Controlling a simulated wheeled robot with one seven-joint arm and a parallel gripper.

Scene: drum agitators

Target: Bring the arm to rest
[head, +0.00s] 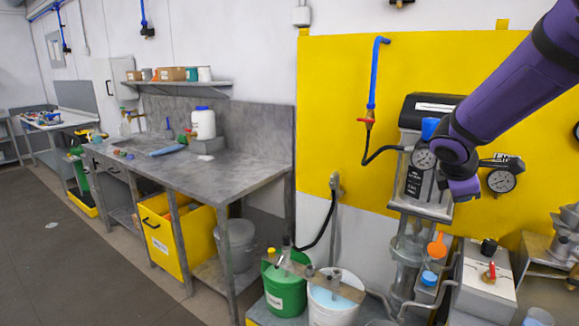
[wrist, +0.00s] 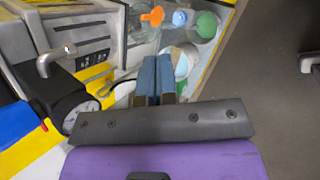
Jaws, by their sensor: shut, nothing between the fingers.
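My purple arm (head: 520,80) reaches in from the upper right of the head view, raised in front of the yellow wall panel. Its wrist end (head: 463,187) overlaps the grey agitator machine (head: 412,185) in the picture; I cannot tell the gap. My gripper's fingers are not clear in the head view. In the wrist view my gripper (wrist: 156,68) shows two blue-grey fingers side by side, shut and empty. They point down towards the buckets. The machine's round gauge (wrist: 84,116) is at the left of the wrist view.
A green bucket (head: 285,290) and a white bucket (head: 333,299) stand low beside the machine. A second gauge (head: 501,181) and a white box with a red valve (head: 487,280) are close on the right. A grey workbench (head: 235,177) runs along the left; the floor (head: 60,250) is open.

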